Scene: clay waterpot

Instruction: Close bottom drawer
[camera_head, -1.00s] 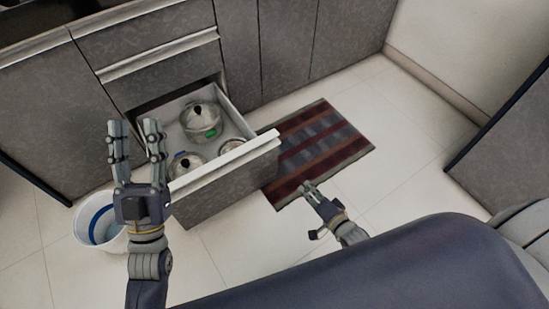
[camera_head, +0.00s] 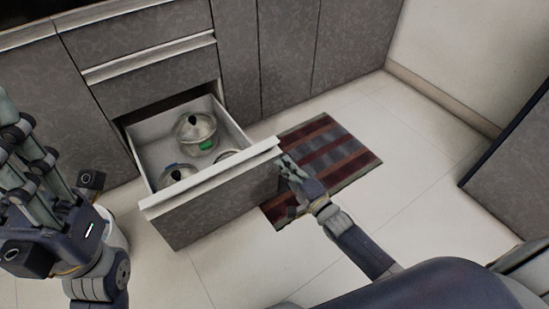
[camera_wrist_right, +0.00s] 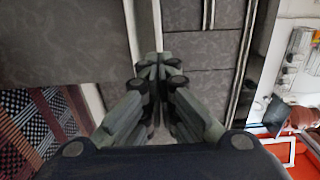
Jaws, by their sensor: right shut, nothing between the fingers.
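The bottom drawer (camera_head: 215,204) stands pulled well out of the grey cabinet, its front facing me. Inside it are lidded metal pots (camera_head: 196,133). My right gripper (camera_head: 284,162) is shut and empty, with its fingertips at the right end of the drawer front; I cannot tell whether they touch it. In the right wrist view the fingers (camera_wrist_right: 158,65) come together in front of grey panels and a pale edge. My left gripper (camera_head: 25,150) is raised at the left, apart from the drawer. Its fingers look spread, with nothing seen between them.
A striped rug (camera_head: 335,160) lies on the floor right of the drawer. A white bucket (camera_head: 117,232) stands at the left, mostly hidden behind my left gripper. The drawers above (camera_head: 150,70) are shut. Another grey cabinet (camera_head: 515,185) stands at the right.

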